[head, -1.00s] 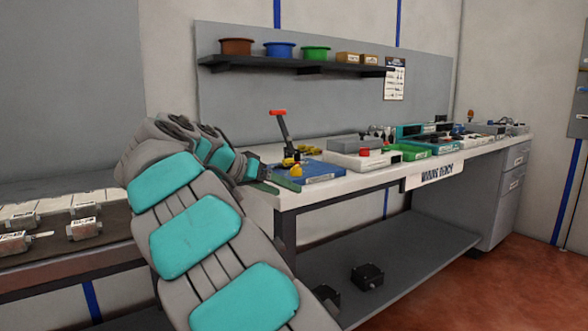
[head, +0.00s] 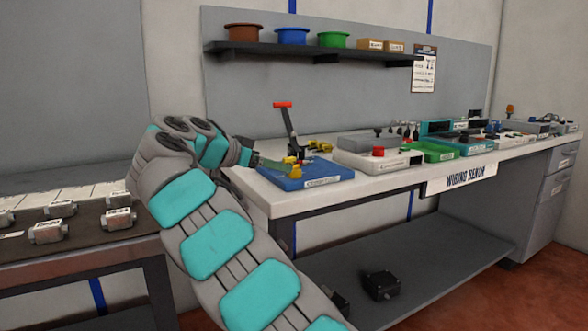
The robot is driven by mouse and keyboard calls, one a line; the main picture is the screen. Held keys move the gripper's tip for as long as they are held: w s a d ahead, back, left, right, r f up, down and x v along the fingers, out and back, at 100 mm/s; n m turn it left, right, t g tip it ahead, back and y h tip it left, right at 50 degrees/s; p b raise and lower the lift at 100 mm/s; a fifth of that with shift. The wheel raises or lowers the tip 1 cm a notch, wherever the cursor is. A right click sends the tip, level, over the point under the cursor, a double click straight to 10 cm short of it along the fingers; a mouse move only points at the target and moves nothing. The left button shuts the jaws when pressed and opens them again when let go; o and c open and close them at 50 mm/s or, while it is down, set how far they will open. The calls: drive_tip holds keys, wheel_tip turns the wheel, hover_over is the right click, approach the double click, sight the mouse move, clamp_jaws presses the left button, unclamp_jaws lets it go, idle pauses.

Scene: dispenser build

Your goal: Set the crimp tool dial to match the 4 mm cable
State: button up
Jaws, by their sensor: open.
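The crimp tool (head: 290,135) stands on a blue base (head: 305,177) at the left end of the bench. It has an upright dark lever with a red handle. Small yellow parts show at its foot; I cannot tell which of them is the dial, and no dial marks can be read. My gripper (head: 268,163) is at the left edge of the blue base, close to the yellow part. Its fingers are small in the head view; it is open and I see nothing held. Whether it touches the tool cannot be told. No 4 mm cable can be made out.
A white box with a red button (head: 378,160), green trays (head: 440,153) and other devices fill the bench to the right. A shelf (head: 320,55) with bowls hangs above. A conveyor-like table (head: 75,265) with metal boxes stands at left. A black box (head: 382,285) sits on the lower shelf.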

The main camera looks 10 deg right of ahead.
sight(295, 171)
drive_tip(key=x, duration=0.6)
drive_tip(key=shift+w+d+f+p, duration=0.1)
drive_tip(key=shift+p, duration=0.2)
drive_tip(key=shift+c, duration=0.4)
clamp_jaws()
